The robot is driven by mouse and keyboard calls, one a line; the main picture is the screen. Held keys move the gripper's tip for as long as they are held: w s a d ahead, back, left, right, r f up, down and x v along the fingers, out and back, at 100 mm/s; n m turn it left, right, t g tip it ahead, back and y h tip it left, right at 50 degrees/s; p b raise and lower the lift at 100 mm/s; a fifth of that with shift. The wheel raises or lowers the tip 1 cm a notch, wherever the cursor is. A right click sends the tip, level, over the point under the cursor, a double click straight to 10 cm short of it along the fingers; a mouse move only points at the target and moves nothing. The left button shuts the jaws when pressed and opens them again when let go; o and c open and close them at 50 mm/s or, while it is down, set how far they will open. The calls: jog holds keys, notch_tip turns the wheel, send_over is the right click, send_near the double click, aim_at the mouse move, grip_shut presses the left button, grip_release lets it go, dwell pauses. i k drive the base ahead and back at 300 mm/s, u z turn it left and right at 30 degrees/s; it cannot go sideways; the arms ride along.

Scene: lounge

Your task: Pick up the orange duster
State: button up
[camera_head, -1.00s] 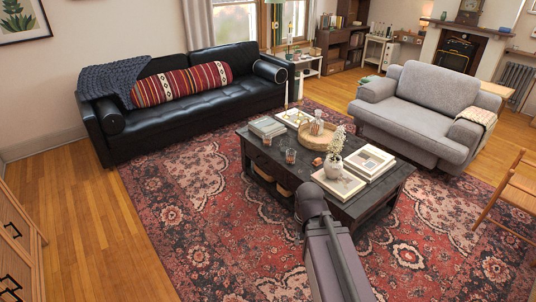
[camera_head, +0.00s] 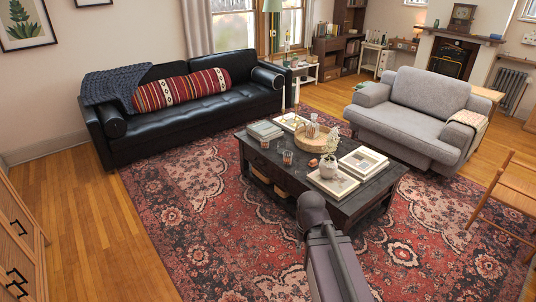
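I cannot make out an orange duster for certain. A small orange-brown item (camera_head: 313,162) lies on the dark coffee table (camera_head: 282,194), too small to identify. The table also holds books, glasses, a round wooden tray and a white vase. My arm reaches up from the bottom edge, in front of the table's near side. Its dark rounded joint shows, but my gripper is not in view.
A black sofa (camera_head: 190,117) with a striped bolster stands at the back left. A grey armchair (camera_head: 425,108) is at the right, and a wooden chair (camera_head: 508,192) at the right edge. A drawer cabinet (camera_head: 20,240) stands at left. Patterned rug (camera_head: 195,215) lies open between them.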

aim_at(313, 162)
jog(key=z, duration=0.1)
jog(key=i, duration=0.95)
jog(key=u, duration=0.05)
